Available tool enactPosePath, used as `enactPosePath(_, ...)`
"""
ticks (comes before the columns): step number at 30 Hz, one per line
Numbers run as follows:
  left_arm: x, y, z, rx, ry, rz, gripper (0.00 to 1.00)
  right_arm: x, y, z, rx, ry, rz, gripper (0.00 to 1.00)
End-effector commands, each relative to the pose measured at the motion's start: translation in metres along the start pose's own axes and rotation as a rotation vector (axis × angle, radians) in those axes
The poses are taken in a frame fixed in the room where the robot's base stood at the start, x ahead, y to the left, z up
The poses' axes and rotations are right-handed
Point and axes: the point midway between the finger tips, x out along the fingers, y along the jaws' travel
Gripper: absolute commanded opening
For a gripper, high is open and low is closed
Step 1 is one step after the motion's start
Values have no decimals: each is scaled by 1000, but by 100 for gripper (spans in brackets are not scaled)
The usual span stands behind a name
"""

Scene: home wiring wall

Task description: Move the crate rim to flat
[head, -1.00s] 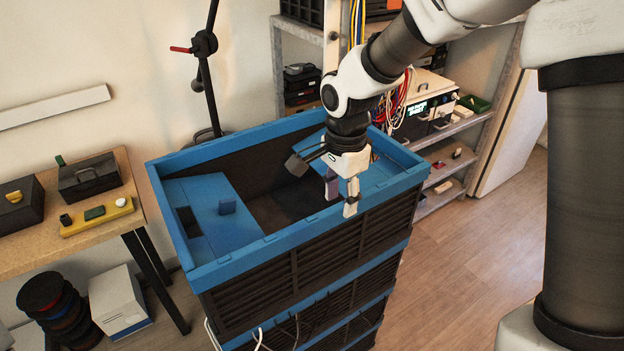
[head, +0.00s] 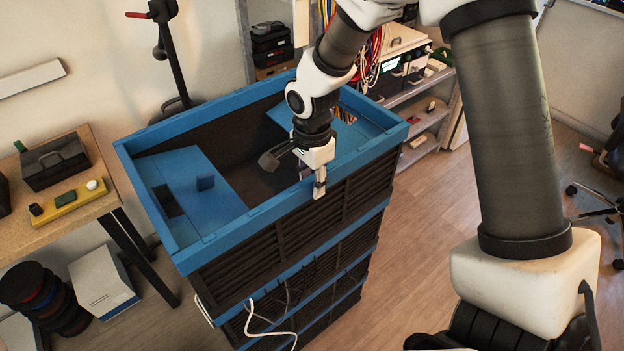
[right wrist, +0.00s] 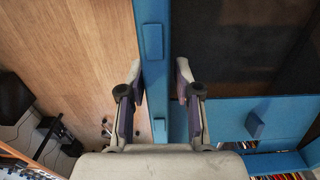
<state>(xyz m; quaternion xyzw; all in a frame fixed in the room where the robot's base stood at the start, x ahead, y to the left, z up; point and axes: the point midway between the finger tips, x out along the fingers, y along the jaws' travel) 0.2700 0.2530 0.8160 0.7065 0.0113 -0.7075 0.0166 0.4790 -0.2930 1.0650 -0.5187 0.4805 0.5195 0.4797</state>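The crate (head: 330,220) is dark with a blue rim (head: 255,215) and is the top one of a stack. Blue panels lie inside it at its left and right ends, the left one (head: 205,200) with a small raised tab. My right gripper (head: 312,182) points down at the crate's near long side. In the right wrist view, its open fingers (right wrist: 160,92) stand on either side of the blue rim (right wrist: 153,75), with a visible gap on the inner side. In the head view the inner finger is mostly hidden. My left gripper is not in view.
A wooden table (head: 60,170) with a dark box and a yellow strip stands at the left. A shelf (head: 430,115) with devices and coloured wires is behind the crate's right end. A pole stand (head: 172,50) is behind the crate.

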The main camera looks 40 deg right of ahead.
Motion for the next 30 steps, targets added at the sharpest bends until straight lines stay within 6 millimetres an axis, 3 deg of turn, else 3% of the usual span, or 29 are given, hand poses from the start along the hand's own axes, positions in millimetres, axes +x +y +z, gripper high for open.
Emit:
enactPosePath(2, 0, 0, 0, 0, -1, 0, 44, 0, 0, 0, 0, 0, 0, 0)
enactPosePath(10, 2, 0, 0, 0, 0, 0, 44, 2, 0, 0, 0, 0, 2, 0)
enactPosePath(14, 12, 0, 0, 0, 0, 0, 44, 16, 0, 0, 0, 0, 2, 0)
enactPosePath(20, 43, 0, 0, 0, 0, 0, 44, 58, 1, 0, -1, 0, 4, 0)
enactPosePath(30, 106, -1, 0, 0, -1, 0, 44, 146, 1, 0, 0, 0, 3, 0)
